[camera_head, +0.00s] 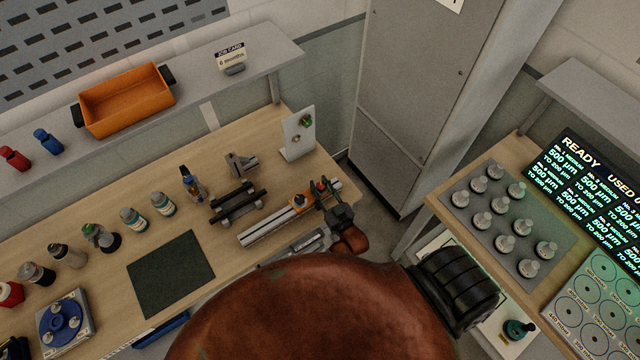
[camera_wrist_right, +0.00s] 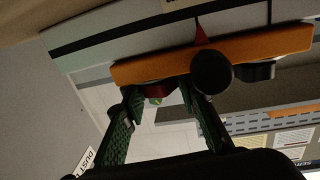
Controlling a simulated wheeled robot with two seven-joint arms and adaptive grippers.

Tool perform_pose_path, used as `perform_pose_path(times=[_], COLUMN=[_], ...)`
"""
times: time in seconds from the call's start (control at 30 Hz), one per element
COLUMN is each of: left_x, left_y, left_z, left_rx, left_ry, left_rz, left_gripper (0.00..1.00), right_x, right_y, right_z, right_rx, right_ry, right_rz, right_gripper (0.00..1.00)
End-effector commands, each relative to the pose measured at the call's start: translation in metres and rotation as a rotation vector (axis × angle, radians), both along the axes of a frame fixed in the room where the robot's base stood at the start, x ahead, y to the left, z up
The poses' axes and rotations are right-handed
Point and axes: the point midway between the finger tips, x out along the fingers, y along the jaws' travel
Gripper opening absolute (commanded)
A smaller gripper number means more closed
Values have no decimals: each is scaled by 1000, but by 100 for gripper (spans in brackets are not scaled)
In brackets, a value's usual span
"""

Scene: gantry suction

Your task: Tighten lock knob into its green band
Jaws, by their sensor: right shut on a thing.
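The gantry rail (camera_head: 262,231) lies on the bench in the head view, with an orange carriage on its right part. My right gripper (camera_head: 324,190) is at this right end. In the right wrist view its two green fingers (camera_wrist_right: 160,98) stand apart around the lock knob (camera_wrist_right: 158,90), a small red part with a green patch, and are shut on it. The orange carriage body (camera_wrist_right: 265,47) and a round black knob (camera_wrist_right: 211,73) are just beyond the fingers. The knob's band and its pointer cannot be read. A dark shape in the bottom left corner may be my left gripper.
A dark mat (camera_head: 172,274) lies left of the rail, with several bottles behind and beside it. A black-railed fixture (camera_head: 238,203) and a small white upright panel (camera_head: 298,135) stand close behind the rail. An orange bin (camera_head: 125,100) sits on the shelf.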

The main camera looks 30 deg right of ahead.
Motion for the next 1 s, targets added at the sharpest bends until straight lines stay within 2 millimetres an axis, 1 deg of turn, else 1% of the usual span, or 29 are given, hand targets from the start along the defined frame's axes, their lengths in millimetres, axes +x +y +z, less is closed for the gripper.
perform_pose_path(times=[0.03,0.4,0.43,0.5,0.7,1.0], left_x=[0,0,0,0,0,-2], left_y=[0,0,0,0,0,2], left_z=[1,1,1,1,1,2], left_rx=[0,0,0,0,0,2], left_ry=[0,1,1,1,1,2], left_rz=[0,0,0,0,0,1], left_gripper=[40,40,40,40,40,40], right_x=[1,0,0,0,0,-3], right_y=[1,0,0,0,0,0], right_z=[2,1,1,1,0,0], right_rx=[2,0,0,0,0,0], right_ry=[-4,-2,-2,-2,0,1], right_rz=[-11,-21,-21,-20,-20,-20], right_gripper=[3,3,28,33,46,46])
